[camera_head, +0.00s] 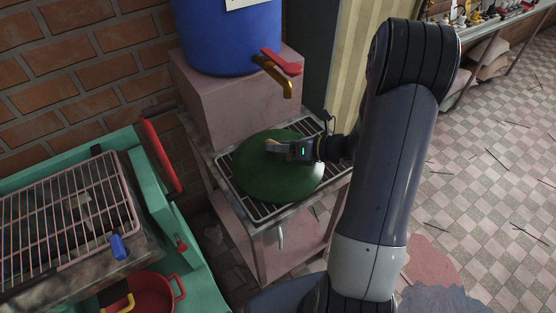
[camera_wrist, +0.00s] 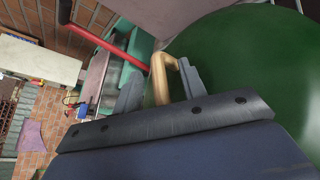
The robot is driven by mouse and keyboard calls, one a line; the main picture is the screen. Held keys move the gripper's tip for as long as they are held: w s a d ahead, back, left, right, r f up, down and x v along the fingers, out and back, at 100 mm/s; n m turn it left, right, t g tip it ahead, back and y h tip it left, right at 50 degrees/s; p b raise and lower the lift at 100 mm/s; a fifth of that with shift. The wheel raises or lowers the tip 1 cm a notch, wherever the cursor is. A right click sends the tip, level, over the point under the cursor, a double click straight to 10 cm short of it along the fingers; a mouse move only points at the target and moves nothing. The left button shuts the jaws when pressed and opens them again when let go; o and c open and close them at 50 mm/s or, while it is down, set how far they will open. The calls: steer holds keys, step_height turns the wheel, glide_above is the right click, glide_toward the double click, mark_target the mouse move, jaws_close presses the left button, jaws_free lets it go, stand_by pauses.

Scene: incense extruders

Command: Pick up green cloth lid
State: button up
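The green lid (camera_head: 262,178) is a broad dome on the wire rack of a small stand, below a blue barrel. It fills the right of the wrist view (camera_wrist: 245,80). Its tan looped handle (camera_wrist: 158,82) rises between the two grey fingers of my gripper (camera_wrist: 160,74). The right finger is close against the handle, and a gap shows between the handle and the left finger. In the head view my gripper (camera_head: 288,149) is over the top of the lid, reaching in from the right. The handle is mostly hidden there.
The blue barrel (camera_head: 229,35) with a red-levered brass tap (camera_head: 279,78) stands on a pink block (camera_head: 237,108) just above the lid. A green machine with a wire rack (camera_head: 65,215) is at left. A red pot (camera_head: 152,292) is below. Tiled floor (camera_head: 478,165) lies open at right.

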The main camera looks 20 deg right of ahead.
steer(key=shift+a, duration=0.1)
jaws_close()
stand_by(0.4)
